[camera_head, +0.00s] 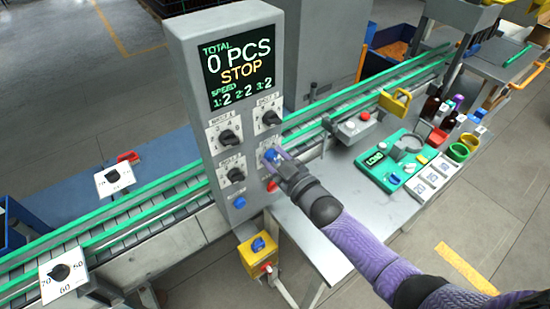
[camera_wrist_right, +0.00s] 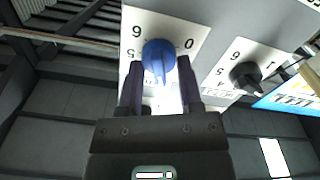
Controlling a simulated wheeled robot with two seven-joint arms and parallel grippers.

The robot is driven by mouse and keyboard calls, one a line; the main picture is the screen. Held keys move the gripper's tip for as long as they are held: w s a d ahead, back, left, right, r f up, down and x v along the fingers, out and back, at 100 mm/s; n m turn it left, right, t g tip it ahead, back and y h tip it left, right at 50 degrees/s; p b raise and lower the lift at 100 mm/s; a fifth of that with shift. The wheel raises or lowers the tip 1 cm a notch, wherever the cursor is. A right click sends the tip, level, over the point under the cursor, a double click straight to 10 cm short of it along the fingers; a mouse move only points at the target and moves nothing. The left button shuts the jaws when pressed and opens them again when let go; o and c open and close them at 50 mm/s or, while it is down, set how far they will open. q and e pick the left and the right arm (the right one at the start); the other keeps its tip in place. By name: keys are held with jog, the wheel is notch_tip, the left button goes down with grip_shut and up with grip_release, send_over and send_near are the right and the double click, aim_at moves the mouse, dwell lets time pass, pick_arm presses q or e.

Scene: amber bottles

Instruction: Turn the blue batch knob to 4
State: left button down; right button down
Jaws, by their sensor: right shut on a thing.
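The blue batch knob (camera_head: 271,155) is on a white dial plate on the front of the grey control cabinet. In the right wrist view the blue knob (camera_wrist_right: 158,57) shows between the fingers, its pointer aimed down the picture. Upside-down figures show beside it, with a 0 at right and a 5 at left; the fingers and glare hide the figures below. My right gripper (camera_head: 273,160) is shut on the knob, and its fingers (camera_wrist_right: 160,78) lie on either side of the pointer. My left gripper is not in view.
Black knobs (camera_head: 229,138) sit on nearby plates, one close beside in the wrist view (camera_wrist_right: 246,75). The screen (camera_head: 240,65) reads 0 PCS, STOP. A red button (camera_head: 271,186) is just below my gripper. A conveyor (camera_head: 130,220) runs past the cabinet. A green tray (camera_head: 385,176) lies on the table.

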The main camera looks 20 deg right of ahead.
jog(key=m, duration=0.4)
jog(key=shift+d+m, duration=0.15)
jog(key=shift+m, duration=0.15)
jog(key=shift+d+f+m+b, duration=0.1)
jog(key=shift+m+b, duration=0.2)
jog(key=shift+m, duration=1.9)
jog(key=shift+c, duration=1.3)
grip_release()
jog(key=shift+w, duration=0.1)
jog(key=v, duration=1)
